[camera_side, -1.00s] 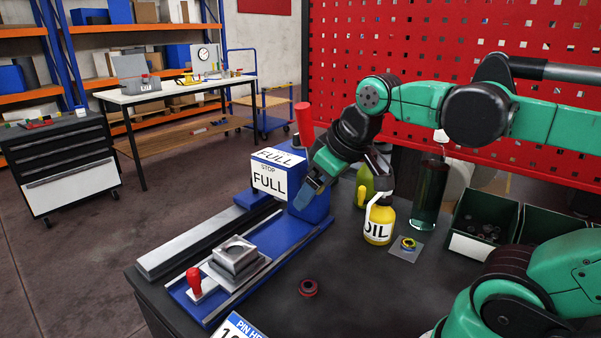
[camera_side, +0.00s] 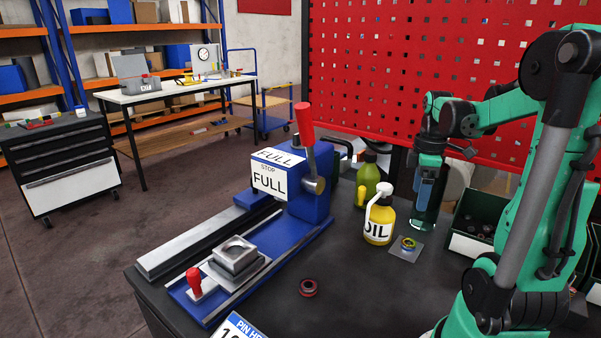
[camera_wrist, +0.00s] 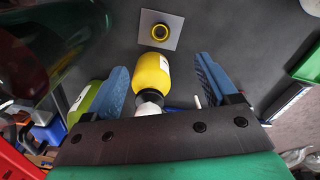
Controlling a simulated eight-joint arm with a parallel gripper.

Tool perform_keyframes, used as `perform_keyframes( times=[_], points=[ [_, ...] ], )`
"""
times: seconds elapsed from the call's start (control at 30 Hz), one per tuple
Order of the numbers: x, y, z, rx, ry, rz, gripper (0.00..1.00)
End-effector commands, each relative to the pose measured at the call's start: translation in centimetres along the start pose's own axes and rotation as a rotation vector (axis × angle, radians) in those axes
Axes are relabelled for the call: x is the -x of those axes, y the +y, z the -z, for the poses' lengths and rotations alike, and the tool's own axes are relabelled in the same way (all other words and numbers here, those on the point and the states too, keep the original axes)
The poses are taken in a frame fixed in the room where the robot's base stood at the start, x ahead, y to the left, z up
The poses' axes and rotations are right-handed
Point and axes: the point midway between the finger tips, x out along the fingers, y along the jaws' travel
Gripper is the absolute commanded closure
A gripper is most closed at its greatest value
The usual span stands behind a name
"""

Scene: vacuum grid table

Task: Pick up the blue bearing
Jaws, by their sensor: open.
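A small ring-shaped bearing (camera_side: 408,244) lies on a grey square plate (camera_side: 402,255) right of the oil bottle. It looks yellow with some blue-green; in the wrist view the bearing (camera_wrist: 160,32) shows a yellow ring on a dark body. A second bearing (camera_side: 308,287), dark red, lies at the front of the table. No bearing looks plainly blue. My gripper (camera_side: 423,203) hangs above the table, behind and above the plate, pointing down. In the wrist view its two blue fingers stand wide apart and empty, with the plate beyond the fingertips (camera_wrist: 161,65).
The yellow oil bottle (camera_side: 379,222) stands close left of the plate and shows between my fingers in the wrist view. Dark green bins (camera_side: 466,246) are right. The blue press (camera_side: 310,205) is left.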

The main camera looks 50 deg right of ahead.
Motion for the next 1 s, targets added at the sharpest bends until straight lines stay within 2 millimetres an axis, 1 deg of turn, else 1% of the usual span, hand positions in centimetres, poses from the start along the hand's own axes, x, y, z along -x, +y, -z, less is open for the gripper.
perform_keyframes(
  times=[0.03, 0.1, 0.23, 0.3, 0.47, 0.8, 1.0],
  points=[
    [-1.1, 0.0, 0.0, 0.0, 0.0, -0.001, 0.2],
    [-2.8, 0.1, 0.0, 0.0, 0.0, -0.001, 0.2],
    [-5.1, 0.1, 0.1, 0.0, 0.0, -0.001, 0.2],
    [-5.8, 0.0, 0.1, 0.0, 0.0, -0.002, 0.2],
    [-7.0, 0.0, 0.1, 0.0, 0.0, -0.002, 0.2],
    [-10.8, 0.1, 0.1, -0.001, 0.0, -0.002, 0.2],
    [-11.8, 0.0, 0.1, -0.001, 0.0, -0.002, 0.2]
  ],
)
